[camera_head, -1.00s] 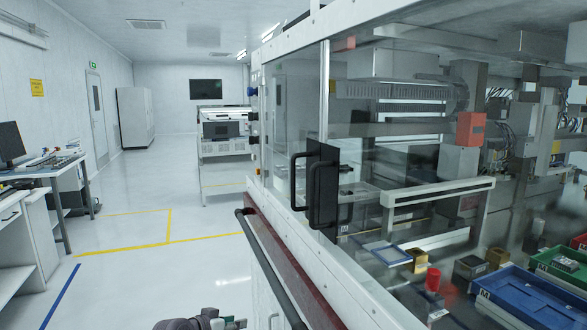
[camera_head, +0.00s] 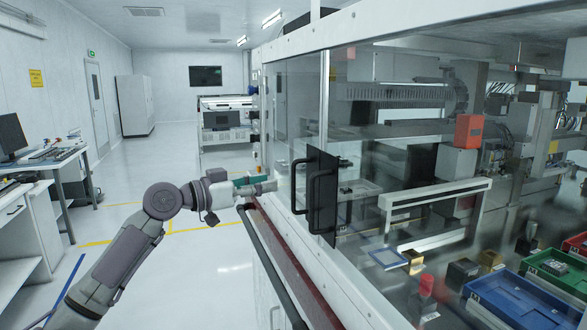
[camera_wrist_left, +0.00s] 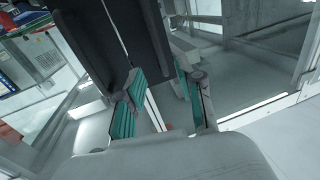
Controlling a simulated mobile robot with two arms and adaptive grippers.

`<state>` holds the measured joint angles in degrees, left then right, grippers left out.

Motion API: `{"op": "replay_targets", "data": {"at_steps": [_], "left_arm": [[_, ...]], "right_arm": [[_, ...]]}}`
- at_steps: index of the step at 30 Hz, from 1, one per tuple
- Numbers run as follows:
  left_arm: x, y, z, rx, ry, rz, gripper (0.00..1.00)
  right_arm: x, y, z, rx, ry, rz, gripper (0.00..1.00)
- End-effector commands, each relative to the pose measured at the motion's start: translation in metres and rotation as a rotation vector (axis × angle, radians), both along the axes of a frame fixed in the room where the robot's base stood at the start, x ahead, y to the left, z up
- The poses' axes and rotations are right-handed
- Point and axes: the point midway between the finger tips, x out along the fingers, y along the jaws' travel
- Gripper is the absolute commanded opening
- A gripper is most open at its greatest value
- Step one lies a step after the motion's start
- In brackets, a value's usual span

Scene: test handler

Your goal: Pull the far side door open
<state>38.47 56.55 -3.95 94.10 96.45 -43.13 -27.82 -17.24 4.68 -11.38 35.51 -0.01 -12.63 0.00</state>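The far handle (camera_head: 295,186) is on the far side door (camera_head: 284,130), which looks shut. The near handle (camera_head: 314,204) is on the nearer door. My left gripper (camera_head: 272,186) is just left of the far handle, level with its middle, and seems apart from it. In the left wrist view its two teal-padded fingers (camera_wrist_left: 160,98) are spread with nothing between them. Dark panels (camera_wrist_left: 95,45) fill the upper part of that view. My right gripper is not in view.
A dark rail (camera_head: 268,262) runs along the machine's front below my left gripper. Blue (camera_head: 515,300) and green (camera_head: 545,268) trays are inside at right. A desk with a monitor (camera_head: 12,135) stands at left. The aisle floor (camera_head: 200,255) is free.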

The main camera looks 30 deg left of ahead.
Motion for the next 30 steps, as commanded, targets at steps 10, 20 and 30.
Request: {"op": "replay_targets", "data": {"at_steps": [10,20,30], "left_arm": [[0.058,-0.033,0.004,-0.004,0.0,0.001,0.37],[0.072,-0.042,0.0,0.0,0.0,0.002,0.37],[0.072,-0.041,-0.001,-0.001,0.001,0.002,0.09]], "right_arm": [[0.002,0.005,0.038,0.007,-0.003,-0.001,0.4],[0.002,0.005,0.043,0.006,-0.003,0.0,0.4],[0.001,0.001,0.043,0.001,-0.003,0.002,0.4]]}}
